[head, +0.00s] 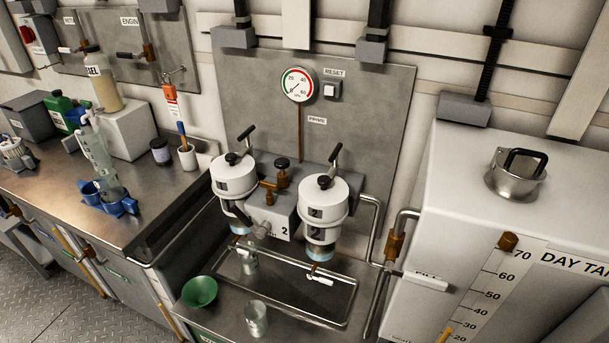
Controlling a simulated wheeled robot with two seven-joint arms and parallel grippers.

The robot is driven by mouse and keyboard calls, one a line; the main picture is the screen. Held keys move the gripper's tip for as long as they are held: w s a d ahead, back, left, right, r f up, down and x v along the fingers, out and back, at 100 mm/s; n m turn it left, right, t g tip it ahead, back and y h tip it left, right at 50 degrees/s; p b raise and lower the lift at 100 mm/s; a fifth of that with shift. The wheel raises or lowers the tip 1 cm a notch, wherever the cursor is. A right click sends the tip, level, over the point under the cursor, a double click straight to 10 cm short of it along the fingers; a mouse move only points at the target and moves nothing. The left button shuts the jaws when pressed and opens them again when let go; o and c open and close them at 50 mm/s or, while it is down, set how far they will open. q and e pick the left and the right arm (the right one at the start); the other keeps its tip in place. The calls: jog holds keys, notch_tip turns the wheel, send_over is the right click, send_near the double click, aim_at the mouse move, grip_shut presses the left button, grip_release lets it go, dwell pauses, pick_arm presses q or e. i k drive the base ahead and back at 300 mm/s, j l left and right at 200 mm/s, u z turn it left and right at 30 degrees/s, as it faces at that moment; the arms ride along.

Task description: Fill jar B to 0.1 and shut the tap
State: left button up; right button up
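Two clear jars show in the head view, with no readable letter, so I cannot tell which is jar B. One jar (249,262) stands in the metal drip tray (338,318) near the left white filter housing (234,176). The other jar (256,320) stands on the counter in front of the tray. A small brass drain fitting (235,241) shows under the left housing. Another drain fitting (312,268) shows under the right housing (321,200). I cannot tell whether either tap is open, nor the jars' fill levels. Neither gripper is in view.
A green funnel (200,291) sits left of the front jar. A gauge (299,85) and a reset button (330,90) are on the back panel. The white day tank (450,190) bounds the right. Blue holders (122,206) and bottles occupy the left bench.

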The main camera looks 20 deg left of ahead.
aim_at(238, 250)
jog(key=i+j+u, duration=0.1)
jog(key=j, duration=0.25)
jog(key=i+j+u, duration=0.1)
jog(key=j, duration=0.3)
jog(key=i+j, duration=0.15)
jog(key=j, duration=0.15)
jog(key=i+j+u, duration=0.15)
jog(key=j, duration=0.2)
